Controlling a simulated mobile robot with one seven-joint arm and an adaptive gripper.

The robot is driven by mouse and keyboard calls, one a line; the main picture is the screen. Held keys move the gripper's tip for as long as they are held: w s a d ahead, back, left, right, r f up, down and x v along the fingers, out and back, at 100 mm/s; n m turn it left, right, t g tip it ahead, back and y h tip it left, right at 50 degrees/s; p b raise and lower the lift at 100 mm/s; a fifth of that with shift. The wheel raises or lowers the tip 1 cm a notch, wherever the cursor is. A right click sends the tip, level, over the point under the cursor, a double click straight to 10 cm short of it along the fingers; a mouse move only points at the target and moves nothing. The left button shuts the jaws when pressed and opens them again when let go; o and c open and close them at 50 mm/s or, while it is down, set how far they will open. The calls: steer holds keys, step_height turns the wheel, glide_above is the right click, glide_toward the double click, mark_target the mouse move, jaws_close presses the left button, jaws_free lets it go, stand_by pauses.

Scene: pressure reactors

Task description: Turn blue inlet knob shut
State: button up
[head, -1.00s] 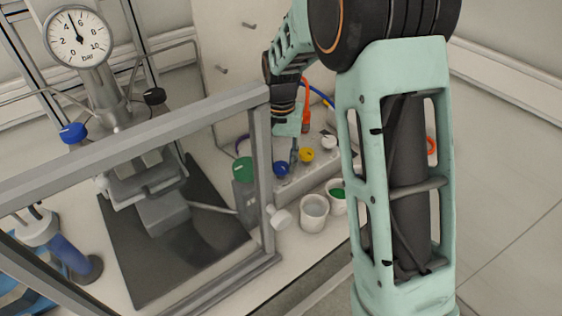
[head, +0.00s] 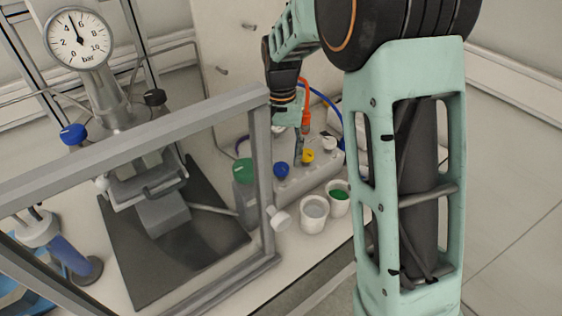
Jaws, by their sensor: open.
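A blue knob (head: 73,134) sits on the left side of the metal pressure reactor (head: 118,118), below its round gauge (head: 77,38). A second, black knob (head: 154,97) sits on the reactor's right side. My gripper (head: 299,152) is open and points down, well to the right of the reactor and apart from both knobs. It is over or close to a pale block (head: 310,178) with blue (head: 281,170), yellow (head: 308,156) and white (head: 329,143) tops. The fingertips are small here; I cannot tell whether they touch anything.
A grey frame (head: 130,143) runs across the front of the reactor, with an upright post (head: 262,180) on its right. A green-lidded bottle (head: 243,172) and two white cups (head: 314,210) (head: 338,200) stand right of the reactor. An orange item (head: 305,95) is behind my gripper.

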mark_target(281, 167)
step_height(281, 167, up, 9)
stand_by(0.6)
